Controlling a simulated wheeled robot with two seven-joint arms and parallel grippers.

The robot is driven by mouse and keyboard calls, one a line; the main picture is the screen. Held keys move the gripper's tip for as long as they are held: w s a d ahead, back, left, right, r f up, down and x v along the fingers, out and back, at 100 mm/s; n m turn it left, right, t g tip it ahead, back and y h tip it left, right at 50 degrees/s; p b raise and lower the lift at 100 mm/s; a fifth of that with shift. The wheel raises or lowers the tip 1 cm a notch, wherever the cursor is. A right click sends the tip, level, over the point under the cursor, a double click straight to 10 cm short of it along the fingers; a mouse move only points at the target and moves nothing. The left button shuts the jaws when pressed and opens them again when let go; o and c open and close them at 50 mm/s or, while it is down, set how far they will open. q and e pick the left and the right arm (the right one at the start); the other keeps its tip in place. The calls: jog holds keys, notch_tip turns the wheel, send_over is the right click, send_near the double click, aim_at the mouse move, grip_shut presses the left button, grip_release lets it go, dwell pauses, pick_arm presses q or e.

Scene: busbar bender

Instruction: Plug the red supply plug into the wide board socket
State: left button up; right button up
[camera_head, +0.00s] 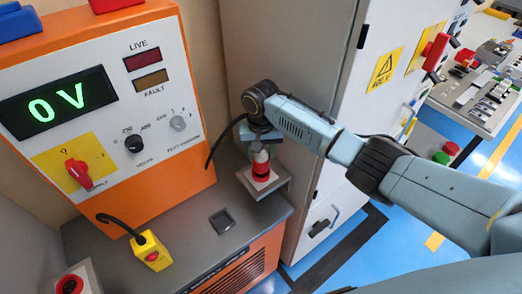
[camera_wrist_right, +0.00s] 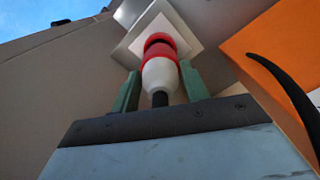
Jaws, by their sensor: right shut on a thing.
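The red supply plug (camera_head: 261,168), red with a white body, is upright under my right gripper (camera_head: 262,146). In the right wrist view the plug (camera_wrist_right: 160,74) sits between the two green fingers of my right gripper (camera_wrist_right: 159,88), which is shut on its white body. The red end meets a red part on a white square plate (camera_wrist_right: 133,48), which I take for the wide board socket. In the head view this plate (camera_head: 257,186) lies on a small grey block. I cannot tell how deep the plug sits. My left gripper is not in view.
An orange test panel (camera_head: 110,35) reads 0 V and carries knobs and a red switch. A yellow box (camera_head: 152,252) with a black cable and a dark square recess (camera_head: 222,221) are on the grey bench top. A grey cabinet (camera_head: 285,50) stands close behind my right arm.

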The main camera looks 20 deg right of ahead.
aim_at(261, 160)
jog(key=shift+p, duration=0.6)
dwell(0.8)
jog(key=shift+p, duration=0.6)
dwell(0.5)
jog(key=shift+s+f+b, duration=0.1)
jog(key=shift+f+b, duration=0.8)
jog(key=shift+f, duration=0.8)
jog(key=o, duration=1.2)
jog(key=shift+c, duration=0.2)
notch_tip(261, 160, up, 13)
jog(key=shift+r, duration=0.2)
